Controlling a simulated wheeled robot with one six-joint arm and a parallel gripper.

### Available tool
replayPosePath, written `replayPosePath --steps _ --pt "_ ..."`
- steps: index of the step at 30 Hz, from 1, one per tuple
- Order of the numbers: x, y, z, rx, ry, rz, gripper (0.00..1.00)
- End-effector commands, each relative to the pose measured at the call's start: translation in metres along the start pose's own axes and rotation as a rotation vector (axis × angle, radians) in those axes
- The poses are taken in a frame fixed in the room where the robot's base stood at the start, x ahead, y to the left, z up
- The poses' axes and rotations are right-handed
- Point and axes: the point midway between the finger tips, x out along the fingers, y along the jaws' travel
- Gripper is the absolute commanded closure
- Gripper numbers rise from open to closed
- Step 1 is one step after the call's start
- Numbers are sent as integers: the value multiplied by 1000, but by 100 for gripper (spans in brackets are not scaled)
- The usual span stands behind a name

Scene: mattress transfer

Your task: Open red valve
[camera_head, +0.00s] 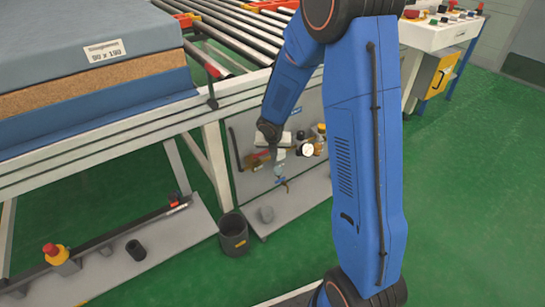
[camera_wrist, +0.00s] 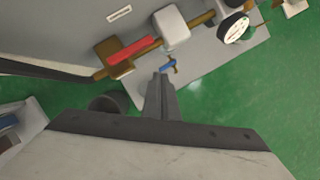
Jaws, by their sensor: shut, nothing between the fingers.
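The red valve (camera_wrist: 132,49) is a long red lever lying along a brass pipe at the upper left of the wrist view. In the head view the red lever (camera_head: 261,156) shows small on the grey panel beneath the conveyor, partly hidden by my arm. My gripper (camera_wrist: 161,84) is shut and empty, its fingers pointing up the wrist view. In that view the fingertips appear below and right of the red lever, close to a small blue handle (camera_wrist: 169,67). I cannot tell the depth between them. In the head view the gripper is small and hard to make out against the fittings.
A white box (camera_wrist: 171,27) and a round gauge (camera_wrist: 233,29) sit along the pipe. A dark bucket (camera_head: 233,237) stands on the floor by the panel. The conveyor frame (camera_head: 217,165) with a mattress stack (camera_head: 95,75) is above left.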

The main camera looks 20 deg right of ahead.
Motion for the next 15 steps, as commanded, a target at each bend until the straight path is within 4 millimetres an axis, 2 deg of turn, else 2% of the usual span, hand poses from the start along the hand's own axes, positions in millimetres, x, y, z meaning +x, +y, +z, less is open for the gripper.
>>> replayPosePath --steps 15 --pt "-64 -16 5 1 -1 -1 100"
